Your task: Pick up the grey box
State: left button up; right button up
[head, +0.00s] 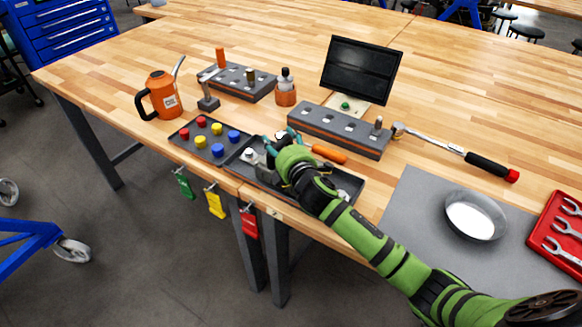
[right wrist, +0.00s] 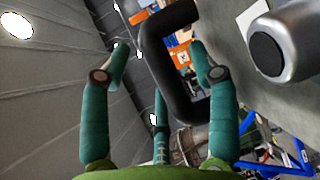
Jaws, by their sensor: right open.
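No single thing stands out clearly as the grey box. My right gripper (head: 281,141) reaches over a dark grey tray (head: 350,186) near the table's front edge, and its arm hides part of that tray. A small pale grey piece (head: 249,154) is in the tray's left part, beside the teal fingers. In the right wrist view the gripper (right wrist: 158,75) is open, with a thick black loop (right wrist: 152,65) showing between its fingers; I cannot tell whether they touch. A silver cylinder (right wrist: 302,40) with a black end is to their right. My left gripper is not in view.
A tray of coloured knobs (head: 205,154) lies left of the gripper. Grey blocks with holes (head: 340,132) (head: 255,90), an orange can (head: 162,96), an orange-handled tool (head: 329,153), a screen (head: 361,70) and a ratchet (head: 445,146) surround it. Bare wood is at the back.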

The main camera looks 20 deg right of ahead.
jog(key=shift+w, duration=0.25)
jog(key=c, duration=1)
grip_shut()
jog(key=shift+r, duration=0.3)
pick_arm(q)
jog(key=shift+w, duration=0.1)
pick_arm(e)
jog(key=shift+w, duration=0.1)
jog(key=shift+r, duration=0.2)
notch_tip(320, 180, up, 4)
jog(key=shift+f, duration=0.1)
pick_arm(q)
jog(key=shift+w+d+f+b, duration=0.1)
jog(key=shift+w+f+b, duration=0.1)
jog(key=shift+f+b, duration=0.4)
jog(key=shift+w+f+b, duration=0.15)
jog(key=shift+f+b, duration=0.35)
jog(key=shift+b, duration=0.05)
pick_arm(e)
jog(key=s+d+r, duration=0.5)
jog(key=d+r, duration=0.1)
jog(key=d, duration=0.4)
jog(key=shift+s+d+r, duration=0.2)
jog(key=shift+s+r, duration=0.05)
jog(key=shift+r, duration=0.1)
